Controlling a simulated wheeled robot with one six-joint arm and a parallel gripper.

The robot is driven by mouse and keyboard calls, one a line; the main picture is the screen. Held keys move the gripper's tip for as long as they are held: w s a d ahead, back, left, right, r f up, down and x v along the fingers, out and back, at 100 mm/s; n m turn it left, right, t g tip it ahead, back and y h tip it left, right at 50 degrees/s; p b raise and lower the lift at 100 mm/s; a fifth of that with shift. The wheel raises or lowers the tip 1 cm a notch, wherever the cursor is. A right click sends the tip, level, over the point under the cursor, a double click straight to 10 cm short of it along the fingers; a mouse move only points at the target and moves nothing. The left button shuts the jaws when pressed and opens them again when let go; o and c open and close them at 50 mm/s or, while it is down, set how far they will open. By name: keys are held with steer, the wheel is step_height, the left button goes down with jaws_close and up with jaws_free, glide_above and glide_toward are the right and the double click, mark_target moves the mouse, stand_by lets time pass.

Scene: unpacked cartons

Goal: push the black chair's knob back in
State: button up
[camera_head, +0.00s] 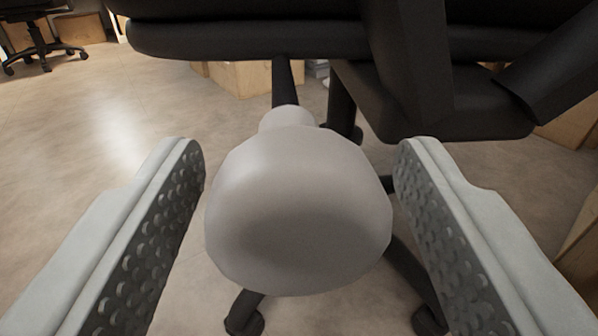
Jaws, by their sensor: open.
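The black chair (250,40) fills the top of the view, with its seat edge running across and its legs below. A pale grey rounded knob (298,215) is large in the middle, on a narrower pale neck in front of a dark rod that runs up towards the seat. My gripper (298,160) is open, with one textured finger on each side of the knob. A gap shows between the knob and each finger. The knob hides part of the chair's base and the floor behind it.
Another black chair (40,45) stands at the far upper left near cartons (80,27). A carton (242,78) sits on the floor behind the near chair, and more cartons (572,122) are at the right edge. The floor at the left is clear.

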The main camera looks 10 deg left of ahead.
jaws_close()
steer(key=shift+w+a, duration=0.2)
steer(key=shift+w, duration=0.5)
steer(key=shift+w+a, duration=0.2)
steer(key=shift+w, duration=0.55)
steer(key=shift+w+a, duration=0.2)
steer(key=shift+w, duration=0.5)
jaws_free()
glide_toward(290, 136)
steer(key=s+f, duration=0.2)
steer(key=s, duration=0.1)
steer(key=shift+s+d+f, duration=0.15)
steer(key=shift+d, duration=0.05)
